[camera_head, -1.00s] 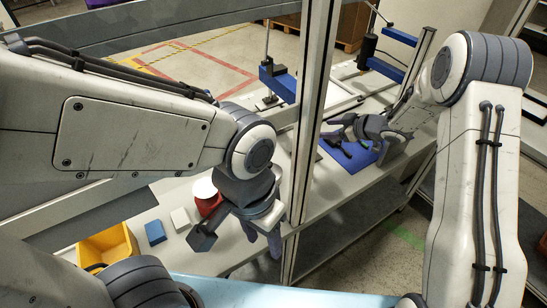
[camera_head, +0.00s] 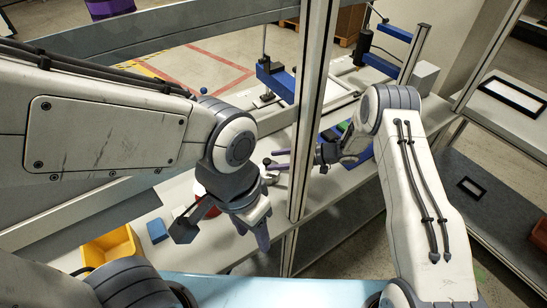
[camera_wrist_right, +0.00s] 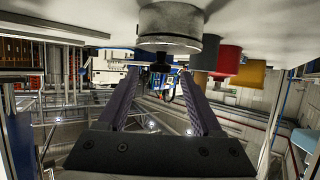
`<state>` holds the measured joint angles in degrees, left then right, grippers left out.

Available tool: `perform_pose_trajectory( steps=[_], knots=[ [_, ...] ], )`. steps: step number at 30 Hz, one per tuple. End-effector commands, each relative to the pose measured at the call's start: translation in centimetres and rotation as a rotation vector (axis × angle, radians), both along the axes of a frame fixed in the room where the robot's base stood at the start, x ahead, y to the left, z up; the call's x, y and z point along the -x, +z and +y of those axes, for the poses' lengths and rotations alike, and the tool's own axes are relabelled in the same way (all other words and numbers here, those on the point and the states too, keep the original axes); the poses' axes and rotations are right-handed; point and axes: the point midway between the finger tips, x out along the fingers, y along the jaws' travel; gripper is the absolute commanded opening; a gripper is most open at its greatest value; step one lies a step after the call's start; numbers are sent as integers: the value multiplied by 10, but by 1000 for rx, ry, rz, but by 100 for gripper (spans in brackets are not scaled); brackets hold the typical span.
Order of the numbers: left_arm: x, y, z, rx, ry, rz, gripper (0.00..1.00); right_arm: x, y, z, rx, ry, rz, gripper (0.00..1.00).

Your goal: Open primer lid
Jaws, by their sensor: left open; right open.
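A short pale grey can with a dark knob on its lid, likely the primer, shows large in the right wrist view (camera_wrist_right: 168,28), where the picture is upside down. My right gripper (camera_wrist_right: 160,73) is open. The dark knob (camera_wrist_right: 160,67) lies between its fingertips there, with a gap on each side; how far ahead it is I cannot tell. In the head view my right gripper (camera_head: 270,160) points left past the upright post, with the can (camera_head: 270,178) just below its tips. My left gripper (camera_head: 251,231) is open and empty over the bench's front edge.
The upright post (camera_head: 312,110) stands between my arms, close to the right gripper. A red container (camera_head: 203,207), partly hidden by my left gripper, a blue block (camera_head: 157,230) and a yellow bin (camera_head: 112,247) stand at the left. A blue mat (camera_head: 360,155) lies right.

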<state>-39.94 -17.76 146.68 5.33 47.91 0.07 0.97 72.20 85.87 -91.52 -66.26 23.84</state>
Motion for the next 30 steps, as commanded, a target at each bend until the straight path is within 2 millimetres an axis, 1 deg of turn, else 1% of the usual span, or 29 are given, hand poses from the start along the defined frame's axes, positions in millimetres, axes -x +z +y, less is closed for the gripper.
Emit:
perform_pose_trajectory(
  steps=[1, 5, 13, 14, 15, 17, 18, 19, 30],
  knots=[
    [0, 3, 0, 0, 0, 0, 50, 0, -1, 5, 0, 1, 1, 66],
    [0, 4, 0, 0, 1, 0, 50, -2, -5, 12, 0, 0, 0, 66],
    [0, 4, 0, 0, 1, 0, 50, -2, -6, 13, 0, -1, 0, 66],
    [0, 4, 0, 0, 1, 0, 50, -2, -6, 13, 0, -1, 0, 59],
    [0, 4, 0, 0, 1, 0, 50, -2, -6, 13, 0, -1, 0, 44],
    [0, 4, 0, 0, 1, 0, 50, -2, -6, 13, 0, -1, 0, 21],
    [0, 4, 0, 0, 1, 0, 50, -2, -6, 13, 0, -1, 0, 5],
    [0, 4, 0, 0, 1, 0, 50, -2, -6, 13, 0, -1, 0, 0],
    [0, 4, 0, 0, 1, 0, 50, -2, -5, 13, 0, -1, 0, 0]
  ],
)
